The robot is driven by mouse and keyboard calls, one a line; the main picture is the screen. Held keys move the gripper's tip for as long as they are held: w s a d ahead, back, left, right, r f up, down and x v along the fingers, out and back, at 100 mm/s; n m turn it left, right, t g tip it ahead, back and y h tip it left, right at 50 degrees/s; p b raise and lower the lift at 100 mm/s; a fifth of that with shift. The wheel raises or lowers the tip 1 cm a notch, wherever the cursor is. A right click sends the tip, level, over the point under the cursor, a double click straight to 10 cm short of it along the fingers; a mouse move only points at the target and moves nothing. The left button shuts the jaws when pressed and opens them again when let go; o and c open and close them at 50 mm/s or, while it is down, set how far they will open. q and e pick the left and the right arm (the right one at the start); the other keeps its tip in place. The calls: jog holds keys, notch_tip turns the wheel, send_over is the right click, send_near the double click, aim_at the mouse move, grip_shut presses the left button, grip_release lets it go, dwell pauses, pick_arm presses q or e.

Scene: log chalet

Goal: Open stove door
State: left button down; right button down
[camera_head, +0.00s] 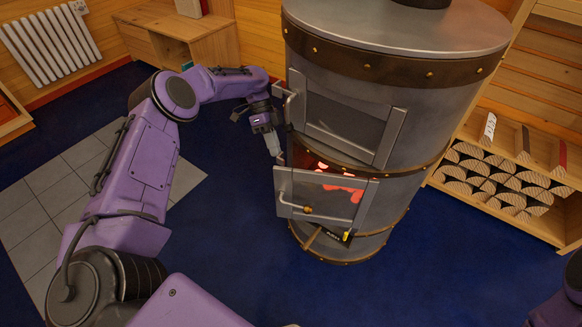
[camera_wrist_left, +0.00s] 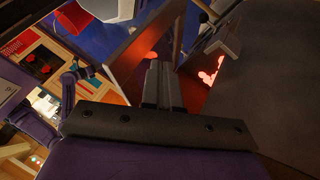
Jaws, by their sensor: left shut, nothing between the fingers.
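The grey cylindrical stove (camera_head: 393,110) stands upright at the centre right, with brown riveted bands. Its lower glass door (camera_head: 322,186) stands ajar, its left edge out from the body. Red embers glow behind and through it. In the left wrist view the shut fingers (camera_wrist_left: 162,88) point at the glowing opening; contact is unclear. My right gripper is out of view.
A wooden rack with stacked logs (camera_head: 500,180) stands right of the stove. A wooden cabinet (camera_head: 180,38) and a white radiator (camera_head: 50,42) are at the back left. Blue carpet (camera_head: 235,250) in front of the stove is clear.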

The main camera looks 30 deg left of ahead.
aim_at(284, 177)
pick_arm(q)
jog(key=x, duration=1)
jog(key=shift+r, duration=0.1)
